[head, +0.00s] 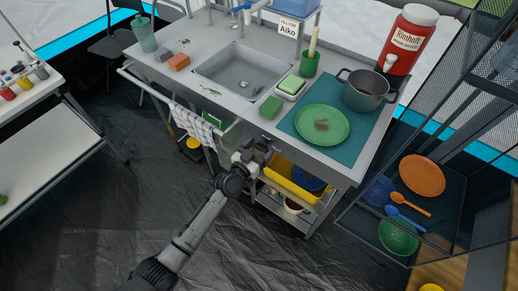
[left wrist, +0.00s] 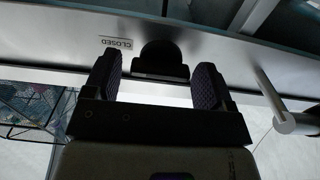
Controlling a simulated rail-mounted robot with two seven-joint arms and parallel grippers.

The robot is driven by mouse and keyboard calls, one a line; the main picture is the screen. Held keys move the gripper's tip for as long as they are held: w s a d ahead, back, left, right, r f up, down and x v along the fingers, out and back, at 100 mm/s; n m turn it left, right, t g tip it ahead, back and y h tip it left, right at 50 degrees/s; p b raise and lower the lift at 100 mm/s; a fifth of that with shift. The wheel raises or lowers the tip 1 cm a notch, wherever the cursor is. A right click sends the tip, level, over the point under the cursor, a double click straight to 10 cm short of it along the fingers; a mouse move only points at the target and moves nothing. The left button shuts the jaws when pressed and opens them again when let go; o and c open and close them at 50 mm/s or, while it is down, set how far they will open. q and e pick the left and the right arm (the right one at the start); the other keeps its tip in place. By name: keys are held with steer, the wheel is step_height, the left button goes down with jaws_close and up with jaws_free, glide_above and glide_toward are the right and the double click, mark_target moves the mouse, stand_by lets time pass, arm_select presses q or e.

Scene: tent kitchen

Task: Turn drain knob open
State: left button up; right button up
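The drain knob (left wrist: 163,58) is a dark rounded knob on the metal front panel in the left wrist view. A plate (left wrist: 117,43) marked "CLOSED" sits beside it. My left gripper (left wrist: 157,68) is open, one dark ridged finger on each side of the knob. A small gap shows on the left; the right finger is very close, and I cannot tell if it touches. In the head view my left gripper (head: 256,152) is at the front of the sink counter and the knob cannot be made out. The sink (head: 240,72) is above it. My right gripper is out of view.
A rail with a checked towel (head: 197,122) runs along the counter front, left of my left gripper. A yellow tray (head: 292,183) is on the shelf below. A green plate (head: 322,124) and grey pot (head: 366,92) stand on the counter. The dark floor in front is clear.

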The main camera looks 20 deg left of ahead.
arm_select(q)
steer(key=c, duration=0.8)
steer(key=shift+o, duration=0.2)
